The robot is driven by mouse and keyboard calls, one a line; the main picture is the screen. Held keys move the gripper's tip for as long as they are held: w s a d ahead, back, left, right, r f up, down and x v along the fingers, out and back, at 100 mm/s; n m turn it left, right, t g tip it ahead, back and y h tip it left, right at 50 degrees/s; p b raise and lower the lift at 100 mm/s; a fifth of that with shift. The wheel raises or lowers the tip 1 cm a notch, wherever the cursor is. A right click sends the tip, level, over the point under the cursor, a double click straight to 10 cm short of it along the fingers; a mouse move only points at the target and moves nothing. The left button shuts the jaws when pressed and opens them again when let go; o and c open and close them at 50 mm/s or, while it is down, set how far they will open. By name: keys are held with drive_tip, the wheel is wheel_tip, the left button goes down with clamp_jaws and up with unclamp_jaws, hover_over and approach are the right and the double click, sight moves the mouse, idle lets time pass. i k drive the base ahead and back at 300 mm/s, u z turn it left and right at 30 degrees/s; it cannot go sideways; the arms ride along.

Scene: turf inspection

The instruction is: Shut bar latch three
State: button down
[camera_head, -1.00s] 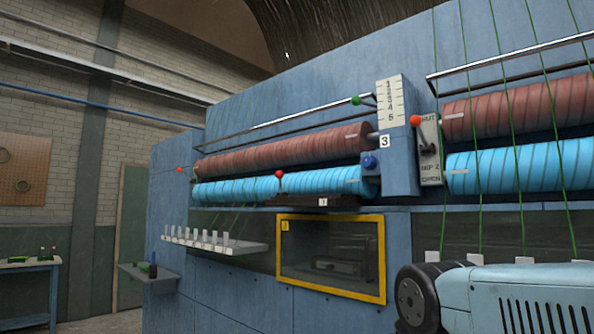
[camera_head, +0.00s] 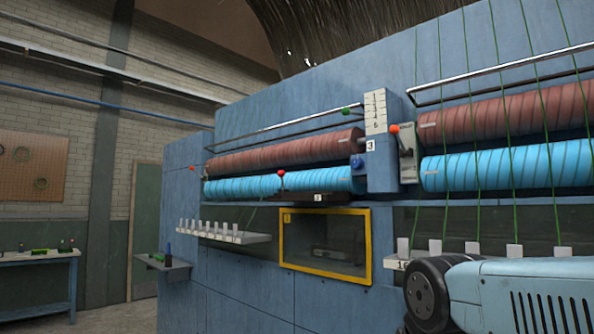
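A blue post carries a white label 3 (camera_head: 370,146) and a white numbered scale plate (camera_head: 375,112). A long metal bar (camera_head: 285,128) runs above the brown roller (camera_head: 285,152), with a green knob (camera_head: 345,111) near its right end. A dark blue knob (camera_head: 357,163) sits below the label. A red-knobbed lever (camera_head: 281,174) stands at the light blue roller (camera_head: 240,187), above a second small label 3 (camera_head: 318,198). I cannot tell which part is the bar latch or whether it is shut. My gripper is out of view; only my arm shows at lower right.
A yellow-framed window (camera_head: 326,279) is below. A shelf with white tabs (camera_head: 223,233) and a small side shelf (camera_head: 163,262) jut out. A workbench (camera_head: 40,257) stands far left.

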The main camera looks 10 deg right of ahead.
sight(281, 173)
drive_tip(key=u, duration=0.15)
drive_tip(key=i, duration=0.85)
drive_tip(key=z, duration=0.25)
drive_tip(key=k, duration=0.8)
drive_tip(key=u, duration=0.2)
drive_tip(key=i, duration=1.55)
drive_tip(key=z, duration=0.05)
